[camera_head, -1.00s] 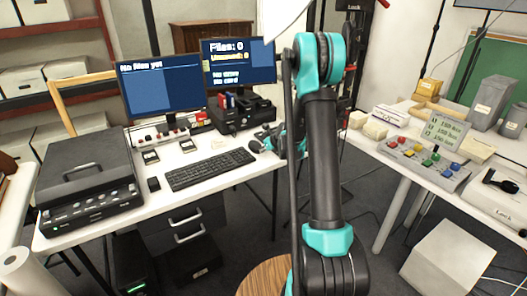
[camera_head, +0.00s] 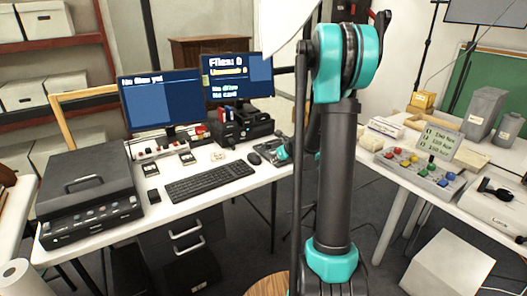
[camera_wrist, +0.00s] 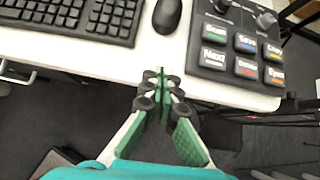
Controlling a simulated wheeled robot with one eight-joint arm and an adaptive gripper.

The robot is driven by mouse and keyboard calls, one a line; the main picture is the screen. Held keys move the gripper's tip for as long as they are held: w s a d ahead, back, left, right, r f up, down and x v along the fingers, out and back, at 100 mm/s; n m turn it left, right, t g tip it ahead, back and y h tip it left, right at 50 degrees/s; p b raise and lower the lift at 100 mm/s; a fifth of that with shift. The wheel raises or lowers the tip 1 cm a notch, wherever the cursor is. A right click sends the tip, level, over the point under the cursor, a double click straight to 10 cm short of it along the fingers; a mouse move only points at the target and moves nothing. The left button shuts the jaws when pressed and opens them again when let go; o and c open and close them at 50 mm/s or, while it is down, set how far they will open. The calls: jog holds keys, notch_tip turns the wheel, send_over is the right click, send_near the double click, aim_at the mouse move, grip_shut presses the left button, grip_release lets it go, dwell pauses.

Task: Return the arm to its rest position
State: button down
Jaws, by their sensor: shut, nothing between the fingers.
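My arm, black with teal joints, rises through the middle of the head view. My gripper (camera_wrist: 162,82) shows in the wrist view, its green-padded fingers shut and empty. It is over the front edge of the white desk (camera_wrist: 95,62), just below the black mouse (camera_wrist: 167,15) in that picture. In the head view the gripper is mostly hidden behind my arm, so its height above the desk is hard to tell.
A keyboard (camera_head: 210,181) and a button panel (camera_wrist: 238,45) flank the mouse. Two monitors (camera_head: 163,101) and a black scanner-like box (camera_head: 90,193) stand on the desk. A right-hand table (camera_head: 400,168) holds a colored-knob panel (camera_head: 419,172). Dark floor lies between the tables.

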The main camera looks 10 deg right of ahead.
jog(key=s+a+f+n+g+h, duration=0.1)
jog(key=s+n+g, duration=0.1)
jog(key=s+n, duration=1.3)
jog(key=s+a+n+g+h, duration=0.2)
jog(key=s+n, duration=1.4)
jog(key=s, duration=0.4)
jog(key=shift+s+f+h, duration=0.3)
jog(key=shift+s+f, duration=0.05)
jog(key=shift+f, duration=0.05)
